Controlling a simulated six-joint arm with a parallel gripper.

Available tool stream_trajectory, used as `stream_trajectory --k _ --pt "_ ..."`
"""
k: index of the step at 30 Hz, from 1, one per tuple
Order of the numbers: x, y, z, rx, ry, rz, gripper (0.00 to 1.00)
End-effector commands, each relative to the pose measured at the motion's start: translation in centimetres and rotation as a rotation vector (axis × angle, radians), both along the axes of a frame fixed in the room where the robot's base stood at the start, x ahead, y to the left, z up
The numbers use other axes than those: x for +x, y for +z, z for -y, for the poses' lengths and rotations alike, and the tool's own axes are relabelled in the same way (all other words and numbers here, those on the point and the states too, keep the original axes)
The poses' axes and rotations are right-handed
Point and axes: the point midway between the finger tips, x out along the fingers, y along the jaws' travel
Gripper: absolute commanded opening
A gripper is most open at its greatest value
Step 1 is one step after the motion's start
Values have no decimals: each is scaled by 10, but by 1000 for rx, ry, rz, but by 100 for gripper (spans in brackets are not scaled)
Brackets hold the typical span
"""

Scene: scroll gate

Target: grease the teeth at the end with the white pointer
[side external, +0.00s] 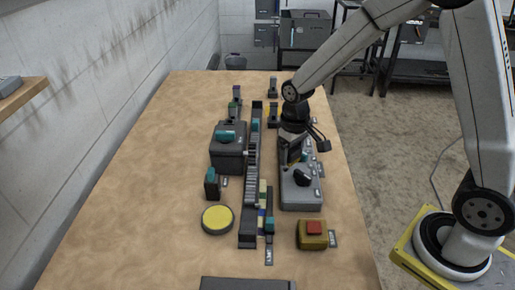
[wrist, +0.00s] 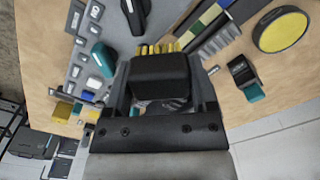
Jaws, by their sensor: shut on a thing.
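My gripper (wrist: 160,95) is shut on a dark block-shaped brush (wrist: 160,70) with yellow bristles at its far edge in the wrist view. In the side external view my gripper (side external: 292,150) is above the grey control panel, right of the long dark track (side external: 247,232). A row of grey teeth (side external: 252,180) runs along the track. The teeth also show in the wrist view (wrist: 214,42), up and right of the brush, apart from it. Coloured blocks (side external: 262,190) line part of the track. I cannot make out a white pointer at either end.
The grey panel (side external: 300,198) carries a black knob (side external: 303,178). A dark box (side external: 228,158) with a teal top and a small dark stand (side external: 211,186) are left of the track. A yellow disc (side external: 217,219) and a yellow box (side external: 313,240) with a red button flank its near end. The table's left side is clear.

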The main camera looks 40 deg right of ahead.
Motion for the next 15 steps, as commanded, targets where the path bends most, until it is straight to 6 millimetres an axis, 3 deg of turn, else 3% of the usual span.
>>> stream_trajectory --k 10,15 --pt "1 0 -2 0 0 0 26" --pt "5 -1 -16 0 3 -1 26"
